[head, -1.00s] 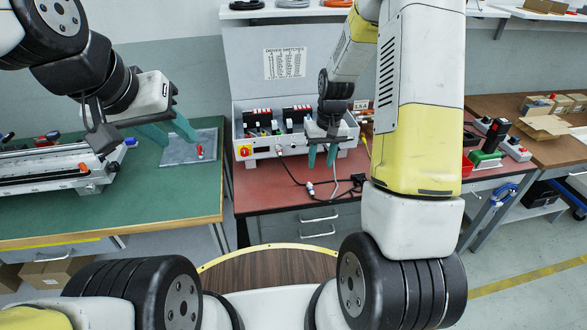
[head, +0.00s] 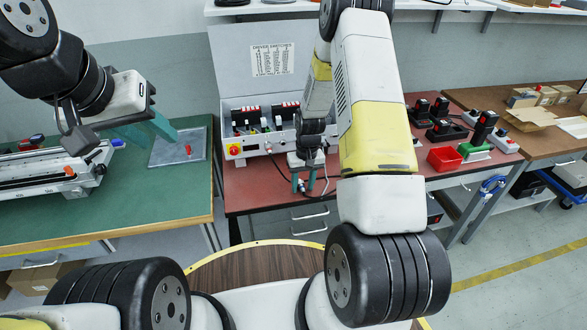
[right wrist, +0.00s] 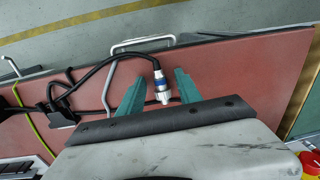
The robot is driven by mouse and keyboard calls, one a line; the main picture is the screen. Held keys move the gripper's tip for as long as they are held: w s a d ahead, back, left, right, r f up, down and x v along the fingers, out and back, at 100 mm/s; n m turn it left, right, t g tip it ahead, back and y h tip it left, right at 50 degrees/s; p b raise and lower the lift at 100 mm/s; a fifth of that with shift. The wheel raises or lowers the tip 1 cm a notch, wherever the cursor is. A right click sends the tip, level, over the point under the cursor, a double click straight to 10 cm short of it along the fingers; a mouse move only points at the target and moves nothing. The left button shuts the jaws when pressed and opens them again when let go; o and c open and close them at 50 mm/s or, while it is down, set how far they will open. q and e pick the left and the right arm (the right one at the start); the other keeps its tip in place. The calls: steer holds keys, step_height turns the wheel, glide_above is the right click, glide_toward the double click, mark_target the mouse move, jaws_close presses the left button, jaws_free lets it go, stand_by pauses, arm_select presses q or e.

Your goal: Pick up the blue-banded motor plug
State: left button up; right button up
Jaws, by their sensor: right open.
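The blue-banded motor plug (right wrist: 160,84) is a silver connector with a blue ring on a black cable. In the right wrist view it lies between the two teal fingers of my right gripper (right wrist: 161,74), with a gap on each side. In the head view my right gripper (head: 307,178) points down at the front of the red bench, and the plug (head: 301,186) shows small at its fingers. Whether the plug touches the bench is unclear. My left gripper (head: 150,134) is open and empty above the green table.
The open driver box (head: 234,151) stands behind my right gripper. A black cable and block (right wrist: 62,117) lie beside the plug. A red bin (head: 444,158) and black devices sit further right. A grey mat (head: 180,148) lies on the green table.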

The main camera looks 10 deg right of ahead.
steer(key=shift+c, duration=0.4)
jaws_close()
steer(key=shift+r, duration=0.15)
